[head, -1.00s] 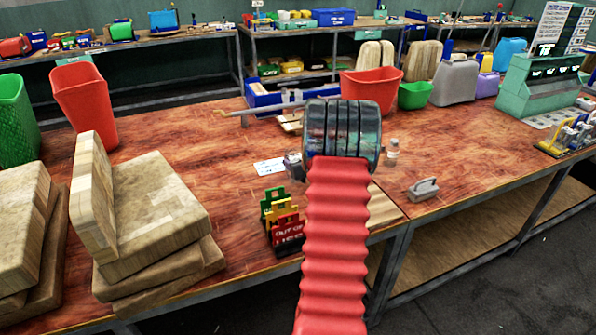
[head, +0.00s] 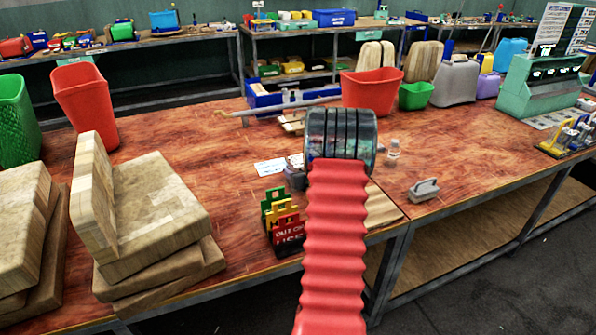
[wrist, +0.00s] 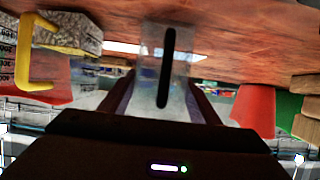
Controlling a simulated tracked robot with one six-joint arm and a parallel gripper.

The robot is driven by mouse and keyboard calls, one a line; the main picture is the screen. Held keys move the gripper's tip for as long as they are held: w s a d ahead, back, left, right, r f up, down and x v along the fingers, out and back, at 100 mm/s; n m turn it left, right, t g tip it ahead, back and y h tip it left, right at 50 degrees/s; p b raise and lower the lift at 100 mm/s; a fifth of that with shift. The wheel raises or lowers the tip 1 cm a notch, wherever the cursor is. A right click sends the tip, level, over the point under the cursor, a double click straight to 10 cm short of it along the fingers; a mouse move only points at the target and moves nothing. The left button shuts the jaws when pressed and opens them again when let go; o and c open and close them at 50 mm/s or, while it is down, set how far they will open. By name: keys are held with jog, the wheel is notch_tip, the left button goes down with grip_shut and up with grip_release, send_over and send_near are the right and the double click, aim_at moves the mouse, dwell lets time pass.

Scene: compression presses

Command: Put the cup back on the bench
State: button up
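In the wrist view a clear, see-through cup (wrist: 150,92) with a dark upright slot-like mark sits between the two dark fingers of my gripper (wrist: 162,92). The fingers lie against its sides, so the gripper looks shut on it. The red-brown wooden bench (head: 240,140) fills the head view's middle and crosses the top of the wrist view. In the head view my arm hides the gripper and most of what it holds. I cannot tell whether the cup touches the bench.
Red and yellow "out of use" signs (head: 288,232) stand just left of my arm. A small clear bottle (head: 393,152) and a grey handled block (head: 424,190) are to the right. Stacked wooden boards (head: 160,225) stand left. A pale rod (head: 265,107) lies behind. Bare bench lies between.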

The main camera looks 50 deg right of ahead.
jog(key=o, duration=0.4)
jog(key=shift+s+r, duration=0.1)
jog(key=shift+r, duration=0.05)
jog(key=v, duration=1.2)
dwell(0.5)
